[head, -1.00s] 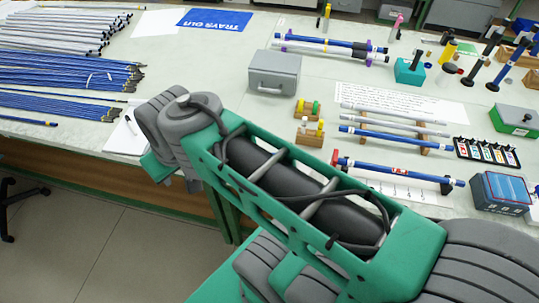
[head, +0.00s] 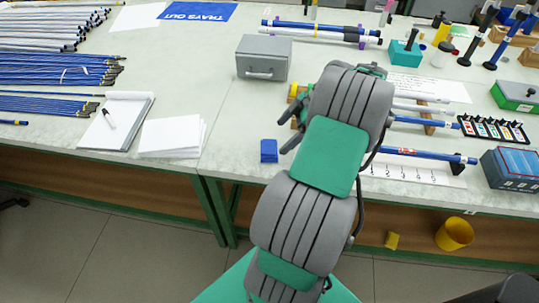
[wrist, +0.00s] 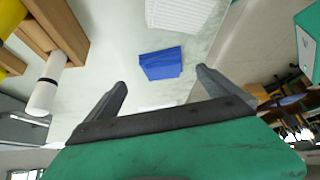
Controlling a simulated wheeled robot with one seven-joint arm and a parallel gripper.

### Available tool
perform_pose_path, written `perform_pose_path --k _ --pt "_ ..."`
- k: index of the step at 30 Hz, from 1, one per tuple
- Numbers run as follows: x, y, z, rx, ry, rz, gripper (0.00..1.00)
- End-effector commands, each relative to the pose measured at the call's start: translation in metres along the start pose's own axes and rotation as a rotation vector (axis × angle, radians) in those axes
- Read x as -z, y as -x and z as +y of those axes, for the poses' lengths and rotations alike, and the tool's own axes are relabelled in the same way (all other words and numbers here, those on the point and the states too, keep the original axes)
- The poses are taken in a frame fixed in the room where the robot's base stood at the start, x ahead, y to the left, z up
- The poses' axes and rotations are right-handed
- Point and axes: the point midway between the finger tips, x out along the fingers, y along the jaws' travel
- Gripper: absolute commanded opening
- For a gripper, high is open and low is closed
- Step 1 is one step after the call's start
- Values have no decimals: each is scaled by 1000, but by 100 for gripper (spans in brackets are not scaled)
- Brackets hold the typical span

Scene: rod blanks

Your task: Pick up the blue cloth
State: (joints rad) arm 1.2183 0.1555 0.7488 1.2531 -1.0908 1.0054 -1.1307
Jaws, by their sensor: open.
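The blue cloth (head: 269,150) is a small folded block on the pale tabletop near its front edge, left of my arm in the head view. It also shows in the wrist view (wrist: 161,64), ahead of my fingertips and roughly between them, with a gap. My gripper (head: 281,132) is open and empty, with its fingers pointing left just above and behind the cloth in the head view. Both fingers show apart in the wrist view (wrist: 161,80). The height of the fingers over the table is hard to tell.
A white paper stack (head: 172,137) and a notepad with a pen (head: 117,120) lie left of the cloth. A grey metal box (head: 262,57) stands behind. Wooden stands with rods (head: 428,125) are to the right. A yellow bin (head: 454,233) is on the floor.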

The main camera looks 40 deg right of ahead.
Motion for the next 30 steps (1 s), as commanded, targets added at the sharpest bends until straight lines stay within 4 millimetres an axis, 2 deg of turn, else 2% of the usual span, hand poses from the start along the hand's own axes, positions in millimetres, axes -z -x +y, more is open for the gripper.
perform_pose_path --k 13,20,30 --pt "4 -67 -5 1 2 -1 100" --pt "3 -71 -5 -1 0 -3 100" --pt "3 -71 -5 -1 0 -3 74"
